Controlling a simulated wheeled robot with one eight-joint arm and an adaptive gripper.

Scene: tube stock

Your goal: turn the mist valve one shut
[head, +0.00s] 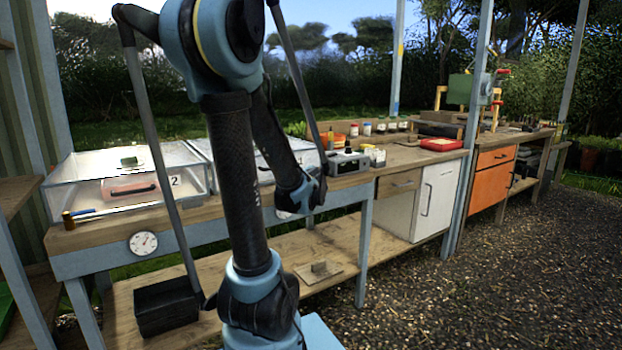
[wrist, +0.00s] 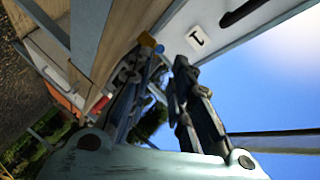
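In the wrist view a small brass-yellow fitting (wrist: 147,40) with a bit of blue beside it sits at the bench edge near a white plate marked 1 (wrist: 198,40). It looks like mist valve one; its handle angle cannot be told. My gripper (wrist: 160,62) is open and empty, its fingertips apart and just short of the fitting. Contact is not visible. In the head view my arm hides this valve, and the fingers are not clear. Another brass valve with a blue lever (head: 85,211) lies in front of the clear case (head: 70,178) marked 2.
The second clear case (head: 200,148) stands behind my arm. A grey radio-like box (head: 348,163) and several small jars are farther right on the bench. A round dial (head: 143,243) is on the bench front. A black box (head: 165,306) is on the lower shelf. The gravel floor at right is clear.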

